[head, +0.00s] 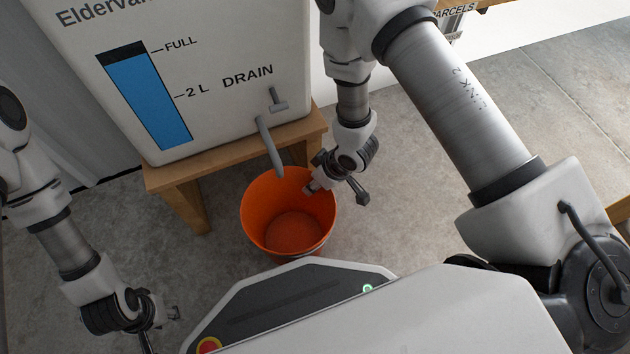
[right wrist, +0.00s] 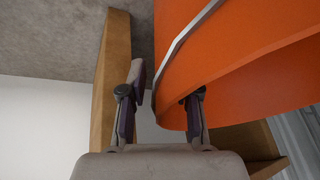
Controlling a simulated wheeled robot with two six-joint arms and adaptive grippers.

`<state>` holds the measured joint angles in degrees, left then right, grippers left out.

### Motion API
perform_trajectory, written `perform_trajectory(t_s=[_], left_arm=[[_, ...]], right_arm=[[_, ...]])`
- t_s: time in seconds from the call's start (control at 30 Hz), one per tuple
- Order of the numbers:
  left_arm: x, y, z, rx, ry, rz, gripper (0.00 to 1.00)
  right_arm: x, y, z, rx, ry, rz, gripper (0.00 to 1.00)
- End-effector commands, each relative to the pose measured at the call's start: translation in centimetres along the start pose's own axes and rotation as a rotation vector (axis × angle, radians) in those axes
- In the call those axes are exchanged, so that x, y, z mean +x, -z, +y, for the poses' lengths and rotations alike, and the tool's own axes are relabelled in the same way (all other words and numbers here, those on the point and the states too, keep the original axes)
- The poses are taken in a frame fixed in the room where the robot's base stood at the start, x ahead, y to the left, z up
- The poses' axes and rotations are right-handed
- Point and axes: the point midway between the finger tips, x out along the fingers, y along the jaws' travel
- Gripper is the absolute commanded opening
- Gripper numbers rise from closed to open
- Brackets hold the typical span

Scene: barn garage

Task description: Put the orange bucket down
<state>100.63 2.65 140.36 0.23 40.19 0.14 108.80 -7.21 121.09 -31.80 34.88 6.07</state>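The orange bucket (head: 288,205) is upright below the tank's spout, with no contents visible inside. Its underside is hidden, so its contact with the floor does not show. My right gripper (head: 336,192) is at the bucket's right rim, with its fingers spread: one over the inside, one outside. In the right wrist view, the orange wall (right wrist: 245,50) lies between the fingers, with a clear gap to the left finger. My left gripper (head: 163,326) is open and empty at the lower left, away from the bucket.
A white tank (head: 215,45) with a level gauge and grey drain spout (head: 268,145) stands on a wooden stand (head: 180,178) behind the bucket. My base is close in front of the bucket. Concrete floor (head: 420,200) is clear to the right.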

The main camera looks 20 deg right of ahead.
Motion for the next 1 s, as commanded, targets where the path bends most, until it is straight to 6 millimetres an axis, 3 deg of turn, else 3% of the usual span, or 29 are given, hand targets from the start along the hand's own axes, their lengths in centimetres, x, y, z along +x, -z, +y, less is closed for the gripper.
perform_trajectory(t_s=[0.17, 0.27, 0.6, 0.7, 1.0], left_arm=[[0.0, 0.0, 0.0, 0.000, 0.000, 0.000, 0.40], [-0.8, 0.0, 0.0, 0.000, 0.000, -0.001, 0.40], [-5.3, -0.2, 0.1, 0.009, -0.001, -0.007, 0.40], [-6.0, -0.2, 0.1, 0.011, -0.001, -0.008, 0.40], [-6.1, -0.3, 0.1, 0.012, -0.001, -0.009, 0.40]], right_arm=[[-0.2, 0.1, 0.0, 0.000, 0.000, 0.000, 0.31], [-1.3, 0.2, -0.1, 0.001, 0.000, 0.000, 0.31], [-9.9, 0.4, -0.1, 0.003, 0.000, 0.000, 0.31], [-11.5, 0.3, -0.1, 0.002, 0.000, 0.001, 0.31], [-12.3, 0.1, 0.0, 0.000, 0.000, -0.001, 0.31]])
